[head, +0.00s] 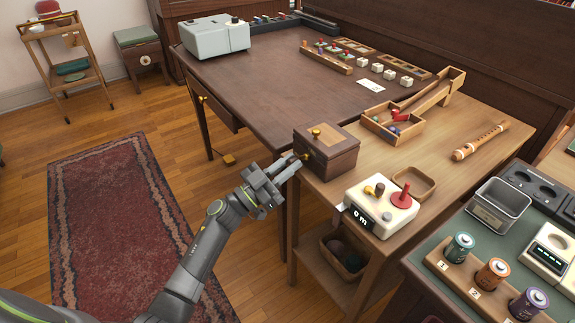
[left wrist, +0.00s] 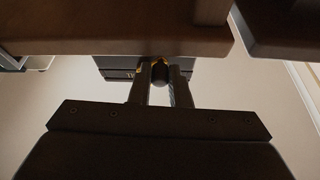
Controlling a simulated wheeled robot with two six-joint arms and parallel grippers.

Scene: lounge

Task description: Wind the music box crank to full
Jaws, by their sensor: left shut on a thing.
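The music box (head: 335,161) is a brown wooden box with a small brass knob on its lid. It stands at the left end of the light wooden side table. Its crank (head: 305,156) shows as a small brass piece on the box's side, mostly hidden by my fingers. My left gripper (head: 293,165) reaches in from the left and is shut on the crank's knob. In the left wrist view the dark knob with a brass end (left wrist: 160,73) sits between the two fingertips, below the box's underside. My right gripper is not in view.
A white device with a red knob (head: 380,206) stands close to the right of the box. A wooden tray with balls (head: 393,131) and a recorder (head: 480,141) lie behind. A dark desk (head: 270,85) adjoins the table. Open floor and a red rug (head: 115,220) lie left.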

